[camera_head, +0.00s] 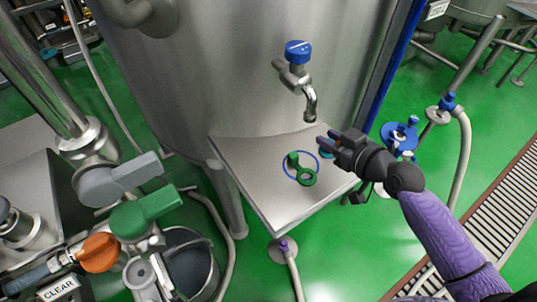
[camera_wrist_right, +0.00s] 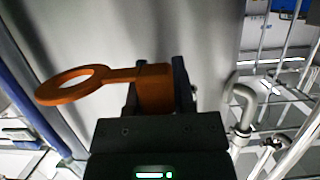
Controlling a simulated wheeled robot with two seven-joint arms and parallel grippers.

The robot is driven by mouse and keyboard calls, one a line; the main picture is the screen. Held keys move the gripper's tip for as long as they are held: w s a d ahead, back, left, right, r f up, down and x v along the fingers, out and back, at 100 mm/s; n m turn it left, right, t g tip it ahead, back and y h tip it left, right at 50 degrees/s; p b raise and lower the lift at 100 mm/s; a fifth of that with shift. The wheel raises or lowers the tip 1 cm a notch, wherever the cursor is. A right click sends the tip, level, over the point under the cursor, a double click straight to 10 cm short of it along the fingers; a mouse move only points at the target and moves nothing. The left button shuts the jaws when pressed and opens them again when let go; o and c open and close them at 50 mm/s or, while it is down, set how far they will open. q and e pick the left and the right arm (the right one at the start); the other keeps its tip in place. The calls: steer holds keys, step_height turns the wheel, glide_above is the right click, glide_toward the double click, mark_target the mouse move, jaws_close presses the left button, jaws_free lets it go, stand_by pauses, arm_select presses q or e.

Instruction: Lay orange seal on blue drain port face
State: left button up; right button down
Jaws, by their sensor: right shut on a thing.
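My right gripper (camera_head: 328,145) is over the right part of the metal shelf in the head view. In the right wrist view it is shut on the block-like tab of the orange seal (camera_wrist_right: 107,76), whose flat ring sticks out to the left, clear of the fingers. I cannot make out the orange seal in the head view. A blue-marked fitting (camera_head: 401,134) stands behind and right of the right gripper; I cannot tell whether this is the blue drain port or where its face is. My left gripper is not in view.
A green seal (camera_head: 301,170) lies on the metal shelf (camera_head: 278,204), within a blue ring outline. A tap with a blue handle (camera_head: 298,50) hangs above the shelf from the steel tank (camera_head: 220,80). Grey, green and orange valve handles and a bucket (camera_head: 190,265) are at the lower left.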

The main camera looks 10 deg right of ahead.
steer(key=b, duration=0.3)
glide_above(320, 172)
step_height(320, 172, down, 4)
steer(key=shift+a+f, duration=0.1)
steer(key=shift+f, duration=0.15)
step_height(320, 172, down, 6)
steer(key=b, duration=0.3)
steer(key=shift+b, duration=0.35)
steer(key=shift+r, duration=0.15)
steer(key=c, duration=0.9)
jaws_free()
steer(key=shift+f, duration=0.2)
steer(key=o, duration=0.4)
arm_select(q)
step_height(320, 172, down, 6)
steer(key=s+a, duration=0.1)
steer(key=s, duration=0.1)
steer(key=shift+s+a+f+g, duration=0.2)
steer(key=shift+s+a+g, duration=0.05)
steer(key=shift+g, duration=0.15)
arm_select(e)
steer(key=shift+o, duration=0.2)
steer(key=shift+r, duration=0.1)
